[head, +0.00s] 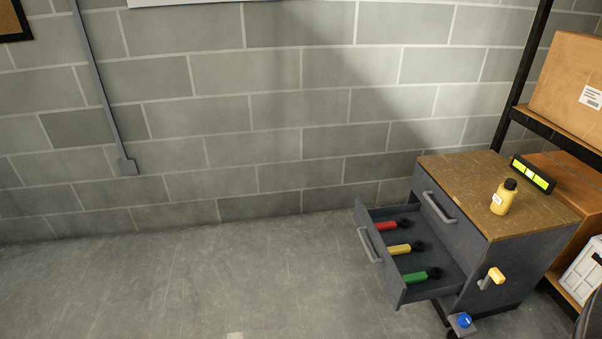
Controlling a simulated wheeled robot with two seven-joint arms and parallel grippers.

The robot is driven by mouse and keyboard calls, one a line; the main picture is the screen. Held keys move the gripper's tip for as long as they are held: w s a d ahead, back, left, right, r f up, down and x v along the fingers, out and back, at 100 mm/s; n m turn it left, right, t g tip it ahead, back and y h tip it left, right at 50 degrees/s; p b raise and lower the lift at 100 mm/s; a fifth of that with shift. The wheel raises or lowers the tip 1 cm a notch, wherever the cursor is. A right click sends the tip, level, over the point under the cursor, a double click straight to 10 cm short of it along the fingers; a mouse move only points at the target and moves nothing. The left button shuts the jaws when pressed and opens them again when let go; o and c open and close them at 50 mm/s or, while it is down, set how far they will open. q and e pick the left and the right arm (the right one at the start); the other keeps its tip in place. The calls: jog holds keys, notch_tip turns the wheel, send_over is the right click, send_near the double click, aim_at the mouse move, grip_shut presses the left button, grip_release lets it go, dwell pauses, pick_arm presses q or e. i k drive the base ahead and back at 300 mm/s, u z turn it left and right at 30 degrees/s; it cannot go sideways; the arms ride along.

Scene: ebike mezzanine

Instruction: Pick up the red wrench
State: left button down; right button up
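The red wrench (388,226) lies in the open lower drawer (431,291) of a grey cabinet at the right of the head view. It has a red handle and a dark head pointing right. It is the farthest back of three wrenches in a row. A yellow-handled wrench (400,249) lies in front of it, and a green-handled wrench (415,276) is nearest. Neither my left nor my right gripper is in view.
The cabinet's wooden top (465,190) holds a yellow bottle (503,198) and a dark box with a lit yellow-green display (532,174). A black-framed shelf (545,127) with cardboard boxes (572,82) stands at right. The floor (200,285) left of the drawer is clear.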

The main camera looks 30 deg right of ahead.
aim_at(404, 223)
jog(key=z, duration=0.05)
jog(key=i, duration=2.45)
jog(key=z, duration=1.75)
jog(key=i, duration=1.15)
jog(key=z, duration=1.05)
jog(key=i, duration=0.5)
jog(key=u, duration=0.05)
